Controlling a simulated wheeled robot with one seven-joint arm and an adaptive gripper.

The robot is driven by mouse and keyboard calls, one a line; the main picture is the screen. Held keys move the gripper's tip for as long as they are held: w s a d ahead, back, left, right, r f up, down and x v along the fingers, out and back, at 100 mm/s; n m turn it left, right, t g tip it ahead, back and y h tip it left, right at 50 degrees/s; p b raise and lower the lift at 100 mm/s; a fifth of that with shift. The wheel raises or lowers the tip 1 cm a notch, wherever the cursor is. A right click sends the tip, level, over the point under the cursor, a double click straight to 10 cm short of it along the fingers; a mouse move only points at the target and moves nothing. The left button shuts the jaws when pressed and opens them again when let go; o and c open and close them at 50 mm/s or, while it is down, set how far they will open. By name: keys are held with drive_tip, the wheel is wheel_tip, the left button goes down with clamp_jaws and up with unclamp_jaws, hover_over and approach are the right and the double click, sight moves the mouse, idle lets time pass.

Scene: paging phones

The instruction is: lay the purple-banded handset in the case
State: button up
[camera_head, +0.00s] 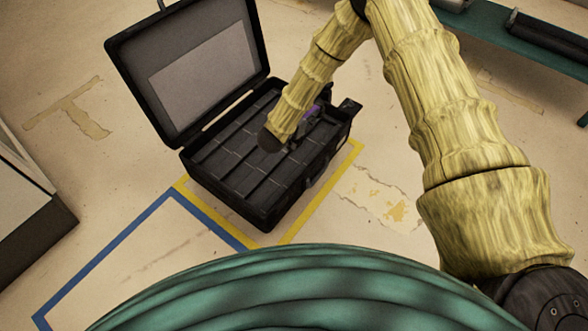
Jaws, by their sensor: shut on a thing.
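The black case (262,212) stands open on the floor, its lid (122,62) raised at the back left. Its inside is split by thin dividers into several long dark slots. My arm reaches down over the right part of the case. My gripper (304,124) is largely hidden behind my arm's end link and is shut on the purple-banded handset (313,111). Only a little of the purple band shows, beside the arm at the case's right side. I cannot tell whether the handset touches the case floor or hangs above it.
Yellow tape (322,192) borders the case on the floor, and a blue tape outline (108,251) lies in front to the left. A green bench (482,27) with a black object (548,38) is at the upper right. A pale cabinet (22,195) stands at the left edge.

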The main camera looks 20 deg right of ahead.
drive_tip(key=shift+m+g+h, duration=0.4)
drive_tip(key=shift+m+g, duration=0.1)
drive_tip(key=f+b, duration=0.2)
drive_tip(key=f, duration=0.3)
drive_tip(key=f+b, duration=0.2)
drive_tip(key=f, duration=0.2)
drive_tip(key=f+b, duration=0.3)
drive_tip(key=f, duration=0.2)
drive_tip(key=shift+w+a+f, duration=0.15)
drive_tip(key=shift+w+f, duration=0.15)
drive_tip(key=shift+w, duration=0.05)
drive_tip(key=shift+r, duration=0.1)
drive_tip(key=o, duration=1.2)
drive_tip(key=shift+c, duration=0.2)
